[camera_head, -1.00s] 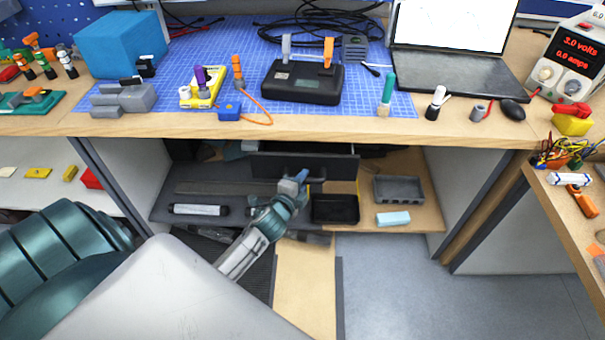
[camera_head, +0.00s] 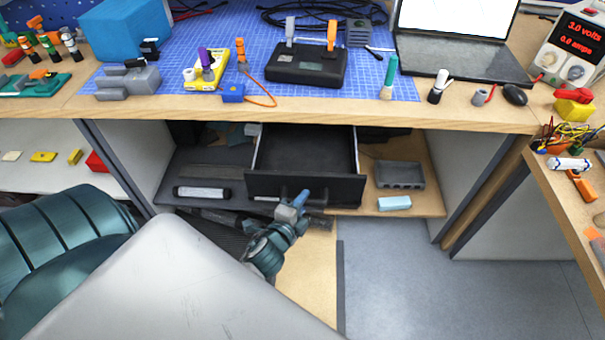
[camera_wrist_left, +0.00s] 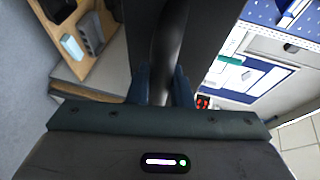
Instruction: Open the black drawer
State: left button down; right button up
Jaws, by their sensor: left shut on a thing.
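The black drawer (camera_head: 335,188) is under the workbench and stands pulled out, with its inside showing behind the front panel. My left gripper (camera_head: 294,203) is at the handle on the drawer's front. In the left wrist view, the gripper's fingers (camera_wrist_left: 162,88) are shut on the dark drawer handle (camera_wrist_left: 168,50), which runs between them. The handle is mostly hidden by the gripper in the head view. My right gripper is not in view.
Below the drawer, a shelf holds a grey tray (camera_head: 399,174), a light blue block (camera_head: 394,203) and a white-and-black cylinder (camera_head: 202,192). The workbench edge (camera_head: 300,121) overhangs the drawer. The grey floor (camera_head: 400,275) at the front right is clear.

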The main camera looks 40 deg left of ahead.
pick_arm(q)
jog(key=c, duration=1.4)
grip_release()
jog(key=shift+o, duration=0.5)
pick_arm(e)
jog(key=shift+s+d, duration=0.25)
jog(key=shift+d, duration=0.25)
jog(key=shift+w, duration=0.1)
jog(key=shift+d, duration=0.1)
pick_arm(q)
jog(key=shift+s, duration=0.3)
jog(key=b+v, duration=0.2)
jog(key=v, duration=0.8)
jog(key=shift+b, duration=0.4)
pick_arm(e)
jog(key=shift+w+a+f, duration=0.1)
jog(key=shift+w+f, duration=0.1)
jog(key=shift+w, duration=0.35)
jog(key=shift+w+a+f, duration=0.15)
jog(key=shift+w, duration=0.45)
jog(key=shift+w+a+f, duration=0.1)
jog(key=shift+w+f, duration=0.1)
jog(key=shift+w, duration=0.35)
pick_arm(q)
jog(key=shift+s, duration=0.1)
